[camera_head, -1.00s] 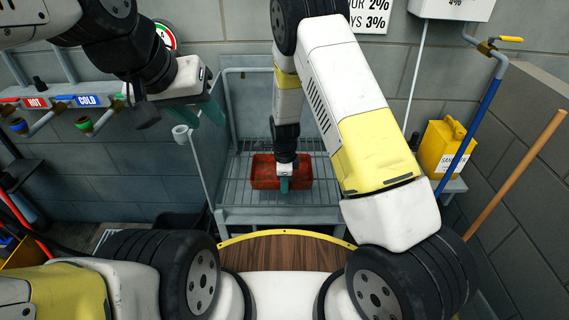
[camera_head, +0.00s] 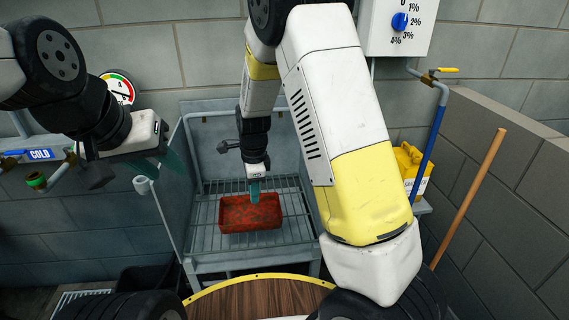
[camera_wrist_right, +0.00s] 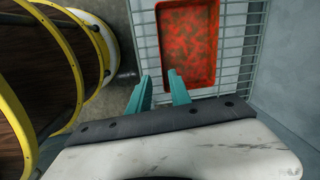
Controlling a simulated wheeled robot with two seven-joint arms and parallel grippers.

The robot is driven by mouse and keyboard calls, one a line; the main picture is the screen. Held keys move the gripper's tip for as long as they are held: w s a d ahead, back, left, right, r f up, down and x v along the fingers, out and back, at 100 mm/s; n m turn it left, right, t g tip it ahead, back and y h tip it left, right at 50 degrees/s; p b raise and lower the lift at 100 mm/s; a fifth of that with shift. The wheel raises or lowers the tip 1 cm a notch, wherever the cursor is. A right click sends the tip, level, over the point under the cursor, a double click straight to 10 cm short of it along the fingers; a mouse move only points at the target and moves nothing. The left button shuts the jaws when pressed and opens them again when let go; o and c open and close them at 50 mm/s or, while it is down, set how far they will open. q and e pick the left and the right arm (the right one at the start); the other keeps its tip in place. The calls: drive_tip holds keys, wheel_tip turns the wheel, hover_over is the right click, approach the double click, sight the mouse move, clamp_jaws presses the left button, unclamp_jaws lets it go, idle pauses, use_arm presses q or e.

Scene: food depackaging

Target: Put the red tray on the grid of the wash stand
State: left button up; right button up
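The red tray (camera_head: 236,226) is a shallow rectangular box with a mottled red inside. It rests on the wire grid (camera_head: 207,214) of the grey metal wash stand (camera_head: 255,262). The tray (camera_wrist_right: 187,83) and grid (camera_wrist_right: 231,62) also show in the right wrist view. My right gripper (camera_head: 255,191) is over the tray's back part in the head view.
A wooden round top with a yellow rim (camera_head: 262,284) stands in front of the wash stand. A pale pipe end (camera_head: 143,185) is near my left gripper. A yellow canister (camera_head: 409,170), blue pipe and wooden pole (camera_head: 468,200) are at right.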

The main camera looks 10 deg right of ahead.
drive_tip(key=s+d+r+n+t+y, duration=0.1)
drive_tip(key=s+d+r+n, duration=0.3)
drive_tip(key=r, duration=0.5)
drive_tip(key=s+d+r+n+t+y, duration=0.1)
drive_tip(key=s+d+r+n, duration=0.3)
drive_tip(key=r, duration=0.5)
drive_tip(key=s+d+r+n+t, duration=0.1)
drive_tip(key=s+d+r+n, duration=0.1)
drive_tip(key=s, duration=0.5)
drive_tip(key=s+d+r+n+t, duration=0.2)
drive_tip(key=s+d+r+n, duration=0.1)
drive_tip(key=s+r+n, duration=0.2)
drive_tip(key=shift+s+d+n, duration=0.15)
drive_tip(key=shift+s+n, duration=0.75)
drive_tip(key=shift+n, duration=0.2)
drive_tip(key=shift+c, duration=0.4)
clamp_jaws()
